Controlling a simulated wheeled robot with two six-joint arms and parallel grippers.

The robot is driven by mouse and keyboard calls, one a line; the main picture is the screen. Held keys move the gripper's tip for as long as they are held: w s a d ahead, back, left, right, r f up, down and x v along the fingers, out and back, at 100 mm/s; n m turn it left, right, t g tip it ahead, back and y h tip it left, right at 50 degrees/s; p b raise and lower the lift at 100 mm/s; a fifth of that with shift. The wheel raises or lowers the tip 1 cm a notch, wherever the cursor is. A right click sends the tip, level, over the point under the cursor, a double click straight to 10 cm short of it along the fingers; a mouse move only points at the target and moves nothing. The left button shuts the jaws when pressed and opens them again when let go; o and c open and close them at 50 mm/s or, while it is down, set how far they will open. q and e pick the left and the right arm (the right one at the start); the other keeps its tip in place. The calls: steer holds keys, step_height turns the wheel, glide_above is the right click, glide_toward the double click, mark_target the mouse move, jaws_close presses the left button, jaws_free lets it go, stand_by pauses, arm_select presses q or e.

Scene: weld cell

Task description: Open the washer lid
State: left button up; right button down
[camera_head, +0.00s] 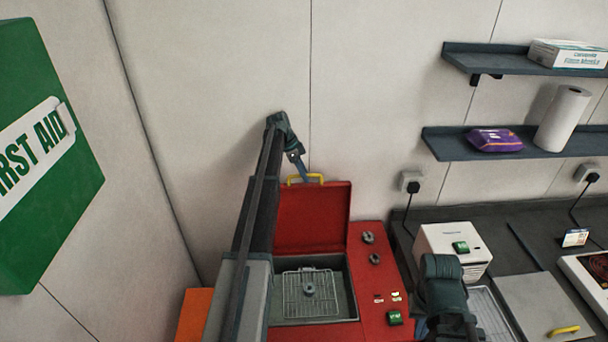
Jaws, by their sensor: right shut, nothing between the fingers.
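The red parts washer (372,290) stands in the middle of the view. Its red lid (312,220) stands upright at the back of the basin, so the washer is open. A yellow handle (306,178) is on the lid's top edge. My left gripper (304,175) is at this handle, its fingertips at or just behind it; I cannot tell whether it grips it. My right gripper (421,326) is low, at the washer's right side, shut and empty, partly hidden by its own wrist.
A wire basket (307,293) with a grey ring-shaped part sits in the open basin. More ring-shaped parts (368,237) lie on the washer's right deck. A white box-shaped device (453,247) stands on the dark bench to the right. A first aid cabinet (45,150) hangs at left.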

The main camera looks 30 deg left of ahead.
arm_select(q)
steer(key=shift+s+d, duration=0.1)
steer(key=shift+s, duration=0.05)
steer(key=shift+r, duration=0.15)
steer(key=shift+r+p, duration=0.3)
steer(key=shift+p, duration=0.2)
steer(key=s+a, duration=0.4)
steer(key=a, duration=0.7)
steer(key=shift+s+a+r, duration=0.15)
steer(key=shift+s+a, duration=0.15)
steer(key=shift+s, duration=0.05)
